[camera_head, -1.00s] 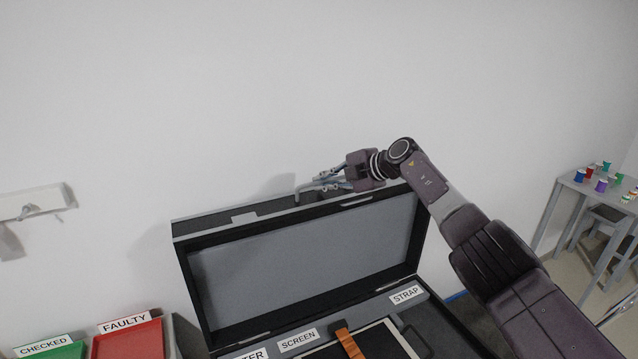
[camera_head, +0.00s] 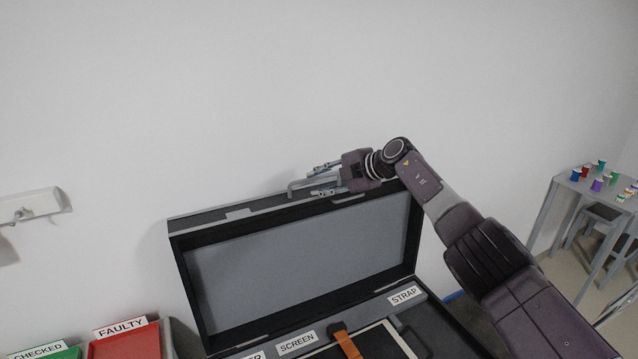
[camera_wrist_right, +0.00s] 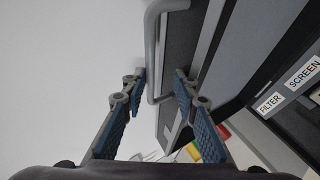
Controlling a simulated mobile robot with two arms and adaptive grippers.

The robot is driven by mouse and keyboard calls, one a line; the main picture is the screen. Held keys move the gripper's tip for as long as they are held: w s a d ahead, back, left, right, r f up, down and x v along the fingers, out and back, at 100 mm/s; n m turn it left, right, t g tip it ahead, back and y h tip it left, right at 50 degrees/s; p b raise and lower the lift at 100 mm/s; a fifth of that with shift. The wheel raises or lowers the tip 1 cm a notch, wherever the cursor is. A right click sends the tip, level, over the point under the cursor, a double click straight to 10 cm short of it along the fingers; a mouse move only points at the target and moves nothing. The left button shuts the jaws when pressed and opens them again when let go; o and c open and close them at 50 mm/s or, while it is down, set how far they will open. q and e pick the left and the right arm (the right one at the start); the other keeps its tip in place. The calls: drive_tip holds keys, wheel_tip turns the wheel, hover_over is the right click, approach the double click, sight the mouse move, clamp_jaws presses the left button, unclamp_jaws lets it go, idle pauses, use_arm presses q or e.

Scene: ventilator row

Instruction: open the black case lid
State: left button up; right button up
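The black case lid (camera_head: 300,262) stands raised, its grey inner face showing in the head view. My right gripper (camera_head: 318,180) is at the lid's top edge, pointing left along it. In the right wrist view its two blue-padded fingers (camera_wrist_right: 158,88) are apart, with a grey bar handle (camera_wrist_right: 152,45) of the case between or just beyond them; I cannot tell whether they touch it. The case's lower part (camera_head: 375,312) shows at the bottom with its labels. My left gripper is out of view.
A red tray (camera_head: 125,345) labelled FAULTY and a green tray (camera_head: 62,354) labelled CHECKED are at lower left. An orange strap (camera_head: 347,345) lies in the case. A plain wall is behind. A table (camera_head: 570,195) with several cups stands at right.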

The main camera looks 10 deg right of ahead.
drive_tip(key=shift+s, duration=0.1)
drive_tip(key=shift+d, duration=0.1)
drive_tip(key=shift+v, duration=0.85)
drive_tip(key=v, duration=1)
